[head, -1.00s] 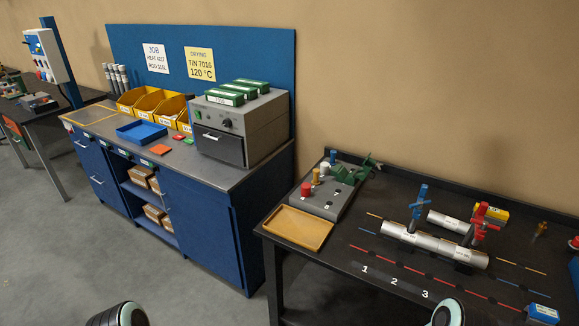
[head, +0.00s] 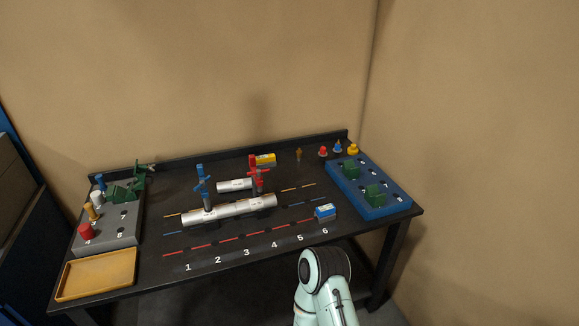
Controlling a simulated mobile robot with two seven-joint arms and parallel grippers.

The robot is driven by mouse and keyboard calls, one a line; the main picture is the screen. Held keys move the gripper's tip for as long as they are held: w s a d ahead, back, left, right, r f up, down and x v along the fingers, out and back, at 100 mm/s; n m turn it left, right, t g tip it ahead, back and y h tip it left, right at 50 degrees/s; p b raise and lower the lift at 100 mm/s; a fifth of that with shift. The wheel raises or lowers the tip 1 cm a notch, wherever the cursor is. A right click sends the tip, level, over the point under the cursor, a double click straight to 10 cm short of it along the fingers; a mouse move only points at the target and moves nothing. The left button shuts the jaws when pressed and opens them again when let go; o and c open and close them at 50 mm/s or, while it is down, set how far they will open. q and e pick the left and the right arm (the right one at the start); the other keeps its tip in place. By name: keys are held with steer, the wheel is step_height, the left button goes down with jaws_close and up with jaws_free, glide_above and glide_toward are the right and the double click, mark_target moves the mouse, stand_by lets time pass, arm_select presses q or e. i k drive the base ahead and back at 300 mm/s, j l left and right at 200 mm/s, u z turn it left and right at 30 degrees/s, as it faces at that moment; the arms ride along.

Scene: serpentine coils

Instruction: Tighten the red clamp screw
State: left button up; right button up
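The red clamp (head: 257,174) with its screw stands upright at the right end of a long silver pipe (head: 230,210) on the black table. A matching blue clamp (head: 203,187) stands near the pipe's left part. A shorter silver piece (head: 235,185) lies behind the long pipe, close to the red clamp. The screw is too small to tell how tight it is. A pale green and black link of my arm shows at the bottom, in front of the table. Neither gripper's fingers are in view.
A grey block (head: 112,232) with coloured knobs and a tan tray (head: 97,275) are at left. A blue holed block (head: 370,190) is at right. A blue box (head: 325,211) sits near number 6, a yellow box (head: 265,160) behind the red clamp. The numbered front strip is mostly clear.

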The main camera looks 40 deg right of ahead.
mark_target(258, 172)
steer(key=z, duration=1)
